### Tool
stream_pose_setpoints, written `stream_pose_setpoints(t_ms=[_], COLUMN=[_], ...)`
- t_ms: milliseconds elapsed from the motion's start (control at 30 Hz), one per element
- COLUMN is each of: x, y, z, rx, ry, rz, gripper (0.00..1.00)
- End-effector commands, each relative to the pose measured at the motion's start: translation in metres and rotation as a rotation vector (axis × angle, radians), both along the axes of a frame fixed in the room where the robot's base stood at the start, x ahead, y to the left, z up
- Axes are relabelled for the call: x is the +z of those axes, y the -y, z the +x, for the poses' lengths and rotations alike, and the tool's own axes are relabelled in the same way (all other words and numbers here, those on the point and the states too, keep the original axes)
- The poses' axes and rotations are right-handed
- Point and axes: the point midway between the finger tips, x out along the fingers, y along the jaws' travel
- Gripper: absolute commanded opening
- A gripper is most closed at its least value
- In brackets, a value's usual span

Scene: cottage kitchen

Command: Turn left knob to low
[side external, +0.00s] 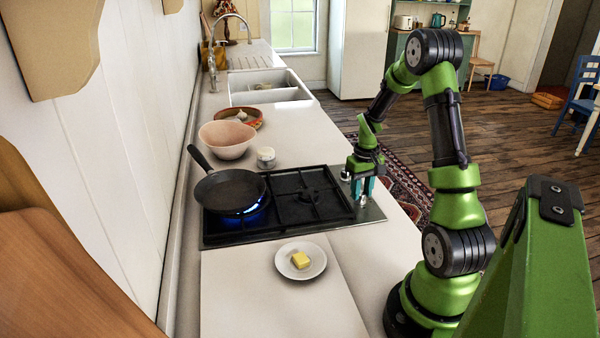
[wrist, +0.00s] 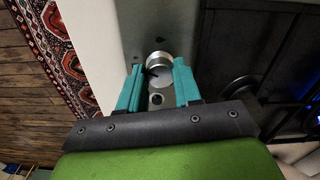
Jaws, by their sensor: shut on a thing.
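The hob (side external: 278,228) is set into the counter, with its knobs on a metal strip at its right side. A silver knob (wrist: 158,60) sits between the teal fingers of my gripper (wrist: 157,70) in the wrist view, and my gripper is shut on it. It appears to be the knob (side external: 363,200) nearest the side camera; a dark mark shows on its top. My gripper (side external: 362,188) reaches down over the strip. Another knob (side external: 346,175) shows partly behind it. A blue flame (side external: 255,208) burns under the frying pan (side external: 229,190). The knob's exact setting cannot be read.
A plate (side external: 315,263) with butter (side external: 300,260) lies on a board before the hob. A pink bowl (side external: 227,140), small jar (side external: 266,157) and shallow dish (side external: 240,118) stand behind it. The sink (side external: 262,82) is farther back. A patterned rug (side external: 405,183) covers floor at right.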

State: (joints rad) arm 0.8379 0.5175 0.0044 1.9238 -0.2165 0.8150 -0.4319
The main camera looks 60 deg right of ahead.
Motion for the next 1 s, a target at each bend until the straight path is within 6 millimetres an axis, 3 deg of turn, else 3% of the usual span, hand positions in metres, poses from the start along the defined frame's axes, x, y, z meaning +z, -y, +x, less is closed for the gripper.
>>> stream_pose_setpoints(t_ms=[333, 867, 900, 1000], x=[0.0012, 0.0014, 0.0014, 0.0012], y=[0.0013, 0.0014, 0.0014, 0.0012], z=[0.0002, 0.0004, 0.0004, 0.0004], rx=[0.144, 0.17, 0.17, 0.17], ry=[0.002, 0.003, 0.003, 0.002], rz=[-0.002, -0.003, -0.003, -0.002], gripper=[0.03, 0.03, 0.35, 0.5])
